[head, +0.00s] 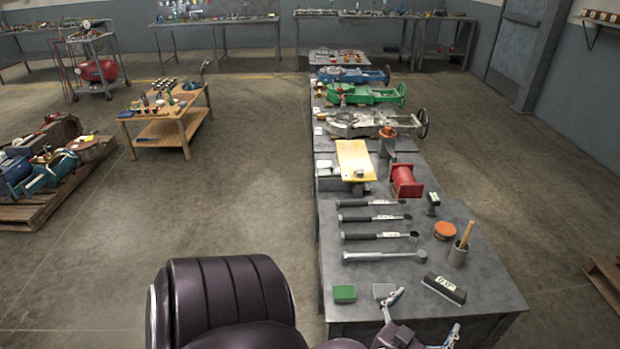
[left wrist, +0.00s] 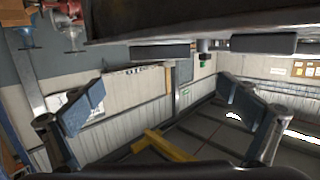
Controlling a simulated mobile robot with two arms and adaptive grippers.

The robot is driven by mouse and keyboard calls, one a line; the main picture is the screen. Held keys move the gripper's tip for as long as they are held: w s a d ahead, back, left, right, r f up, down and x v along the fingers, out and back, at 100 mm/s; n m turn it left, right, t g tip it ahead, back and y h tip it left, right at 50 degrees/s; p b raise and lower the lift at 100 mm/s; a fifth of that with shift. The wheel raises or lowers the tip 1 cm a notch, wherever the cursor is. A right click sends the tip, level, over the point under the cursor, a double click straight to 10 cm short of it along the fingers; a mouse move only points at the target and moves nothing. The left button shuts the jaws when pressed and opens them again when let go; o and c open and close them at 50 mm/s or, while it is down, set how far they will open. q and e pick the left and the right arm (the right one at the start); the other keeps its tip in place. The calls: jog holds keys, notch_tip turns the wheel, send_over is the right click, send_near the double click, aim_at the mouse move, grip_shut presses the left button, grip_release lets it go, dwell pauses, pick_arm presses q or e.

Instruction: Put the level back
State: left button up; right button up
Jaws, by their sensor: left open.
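The level appears to be the dark block with a pale display (head: 444,288) lying on the near right part of the grey workbench (head: 480,290). My left gripper (head: 427,310) is at the bench's near edge, just on the near side of the level. Its two fingers are spread apart with nothing seen between them. In the left wrist view the same gripper (left wrist: 163,105) also shows open and empty. I cannot make out the level in that view. My right gripper is not in view.
A green block (head: 345,293) and a grey block (head: 384,291) lie left of the level. A long grey wrench (head: 385,256) and several dark-handled tools lie behind. A cup with a wooden handle (head: 458,256) and an orange disc (head: 445,230) stand behind the level.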

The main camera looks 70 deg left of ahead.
pick_arm(q)
jog(key=w+d+r+m+t+h, duration=0.1)
jog(key=w+d+r+m+h, duration=0.2)
jog(key=d, duration=0.4)
jog(key=w+d+r+m+t+h, duration=0.1)
jog(key=d+r+m+h, duration=0.1)
jog(key=d+h, duration=0.3)
jog(key=s+d+f+m+g, duration=0.1)
jog(key=s+d+f+g, duration=0.2)
jog(key=f, duration=0.8)
jog(key=s+d+f+g, duration=0.1)
jog(key=s+f+g, duration=0.3)
jog(key=f, duration=0.8)
jog(key=s+f+g, duration=0.3)
jog(key=s+f, duration=0.9)
jog(key=s, duration=0.1)
jog(key=s+a+f+g, duration=0.2)
jog(key=s+f, duration=0.2)
jog(key=s, duration=0.4)
jog(key=s+a+f+g+y, duration=0.1)
jog(key=s+f, duration=0.3)
jog(key=s, duration=0.5)
jog(key=s+a+f+m+g, duration=0.1)
jog(key=s+a+f+g, duration=0.2)
jog(key=s, duration=0.5)
jog(key=shift+s+a+f+y, duration=0.25)
jog(key=shift+f+y, duration=0.05)
jog(key=shift+f, duration=0.55)
